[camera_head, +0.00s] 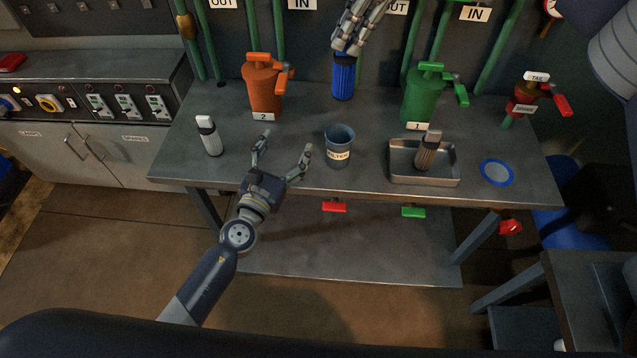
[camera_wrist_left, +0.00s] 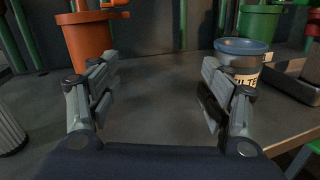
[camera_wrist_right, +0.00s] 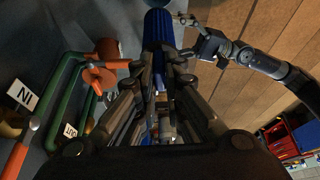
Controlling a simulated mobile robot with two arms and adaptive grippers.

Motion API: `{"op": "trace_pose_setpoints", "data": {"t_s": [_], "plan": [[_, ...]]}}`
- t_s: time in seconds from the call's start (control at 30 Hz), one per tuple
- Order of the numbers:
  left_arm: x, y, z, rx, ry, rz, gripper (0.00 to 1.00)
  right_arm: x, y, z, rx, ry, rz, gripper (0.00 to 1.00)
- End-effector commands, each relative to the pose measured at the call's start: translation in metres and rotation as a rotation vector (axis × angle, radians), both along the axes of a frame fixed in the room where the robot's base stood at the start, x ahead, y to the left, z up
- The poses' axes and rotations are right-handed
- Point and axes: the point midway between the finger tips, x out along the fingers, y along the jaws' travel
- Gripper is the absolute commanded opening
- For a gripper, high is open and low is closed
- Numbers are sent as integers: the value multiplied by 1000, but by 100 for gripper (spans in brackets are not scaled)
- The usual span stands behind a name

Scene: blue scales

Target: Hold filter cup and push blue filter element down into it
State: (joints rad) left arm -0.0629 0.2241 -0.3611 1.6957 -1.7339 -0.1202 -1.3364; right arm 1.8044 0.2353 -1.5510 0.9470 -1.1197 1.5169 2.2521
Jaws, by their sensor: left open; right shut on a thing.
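The filter cup (camera_head: 339,147), blue-grey with a FILTER label, stands upright on the workbench and looks empty from above. It also shows in the left wrist view (camera_wrist_left: 241,62), just beyond one finger. My left gripper (camera_head: 284,150) is open and empty, to the left of the cup and apart from it. The blue filter element (camera_head: 343,78) is a ribbed cylinder behind the cup, hanging upright below my right gripper (camera_head: 347,50). My right gripper is shut on its top end. In the right wrist view the blue element (camera_wrist_right: 158,28) extends out from between the fingers.
On the workbench (camera_head: 290,172) stand an orange canister (camera_head: 263,90), a green canister (camera_head: 423,98) and a white-capped bottle (camera_head: 209,136). A metal tray (camera_head: 425,181) holding a brush-like item is right of the cup, then a blue-rimmed disc (camera_head: 496,173).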

Motion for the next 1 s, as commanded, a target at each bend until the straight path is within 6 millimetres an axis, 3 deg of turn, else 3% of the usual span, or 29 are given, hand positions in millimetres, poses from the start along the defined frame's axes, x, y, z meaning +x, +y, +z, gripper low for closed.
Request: {"op": "trace_pose_setpoints", "data": {"t_s": [0.1,0.2,0.4,0.57,1.0], "plan": [[-34,-39,-18,-52,36,-35,72,0,0,0,0,0,0,0],[-55,-62,-24,-85,51,-57,72,0,0,0,0,0,0,0],[-70,-81,-28,-115,62,-74,72,0,0,0,0,0,0,0],[-54,-88,-28,-117,61,-75,72,0,0,0,0,0,0,0],[21,-114,-28,-114,62,-76,72,0,0,0,0,0,0,0]]}}
